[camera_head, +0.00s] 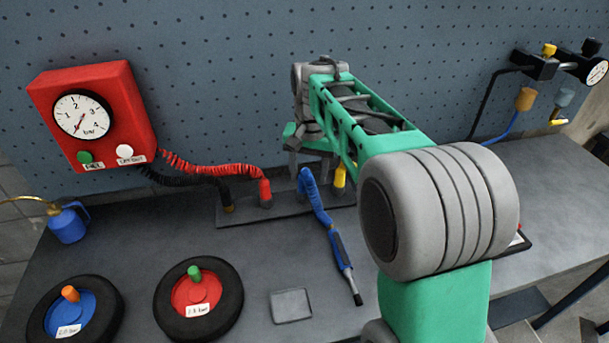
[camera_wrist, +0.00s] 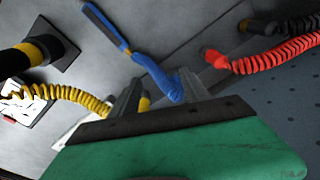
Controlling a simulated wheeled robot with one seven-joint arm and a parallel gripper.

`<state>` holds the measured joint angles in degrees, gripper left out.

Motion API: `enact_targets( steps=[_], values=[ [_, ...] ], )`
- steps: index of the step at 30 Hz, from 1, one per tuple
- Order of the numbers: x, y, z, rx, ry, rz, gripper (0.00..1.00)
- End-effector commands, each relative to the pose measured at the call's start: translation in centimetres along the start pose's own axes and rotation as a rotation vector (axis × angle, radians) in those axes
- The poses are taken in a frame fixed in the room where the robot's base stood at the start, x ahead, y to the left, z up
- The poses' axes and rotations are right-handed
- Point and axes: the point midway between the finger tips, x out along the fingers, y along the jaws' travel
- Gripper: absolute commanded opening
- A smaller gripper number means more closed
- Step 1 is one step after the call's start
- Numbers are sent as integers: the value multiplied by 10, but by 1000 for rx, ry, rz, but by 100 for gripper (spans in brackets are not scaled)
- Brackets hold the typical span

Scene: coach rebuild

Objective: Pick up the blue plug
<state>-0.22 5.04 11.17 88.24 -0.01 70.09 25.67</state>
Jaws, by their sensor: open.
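The blue plug (camera_head: 303,183) stands at the manifold strip on the bench, left of the yellow plug (camera_head: 340,176). Its blue coiled hose (camera_head: 318,208) runs toward the front to a blue tool with a dark tip. My gripper (camera_head: 297,155) is over the strip, just above the blue plug. In the wrist view, my gripper's two grey fingers (camera_wrist: 160,82) are apart. The blue hose (camera_wrist: 158,72) runs up from between them, close to the right finger. The yellow plug (camera_wrist: 145,103) shows near the left finger. My gripper's body hides the lower end of the blue plug there.
A red plug (camera_head: 265,192) and a black plug (camera_head: 228,205) stand left on the strip, their hoses leading to a red gauge box (camera_head: 93,113). The pegboard (camera_head: 220,60) rises behind. Two wheels (camera_head: 198,299) (camera_head: 75,312) and a grey square (camera_head: 290,306) lie in front.

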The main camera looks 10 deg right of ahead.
Motion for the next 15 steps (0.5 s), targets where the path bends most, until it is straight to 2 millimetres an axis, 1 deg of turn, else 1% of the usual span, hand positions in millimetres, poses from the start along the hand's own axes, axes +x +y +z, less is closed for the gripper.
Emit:
enact_targets(
  steps=[1,3,6,9,15],
  values=[
    [3,-10,-23,56,-27,14,54],
    [11,-21,-46,128,-53,30,54],
    [22,-30,-65,198,-75,46,54],
    [30,-34,-73,229,-83,52,54],
    [55,-34,-71,232,-85,54,54]
  ],
)
